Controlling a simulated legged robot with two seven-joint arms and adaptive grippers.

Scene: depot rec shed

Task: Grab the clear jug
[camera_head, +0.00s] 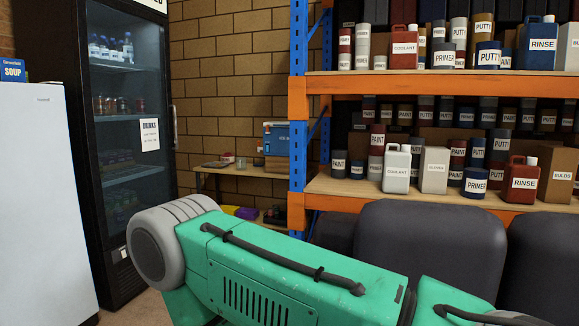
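No plainly see-through jug shows. A pale, whitish jug (397,172) labelled COOLANT stands upright on the lower shelf, near its front edge. It has a handle and a light cap; I cannot tell whether it is translucent. A pale carton-like container (434,170) stands just right of it. A red jug (523,181) labelled RINSE stands farther right on the same shelf. Above are a red COOLANT jug (404,47) and a blue RINSE jug (537,43). Neither gripper is in view.
The orange and blue rack (298,99) is crowded with cans. Dark grey rounded shapes, like seat backs (430,250), stand before it. A glass-door fridge (126,190) and white cabinet (45,190) are left. A low table (226,170) holds a blue box (277,139).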

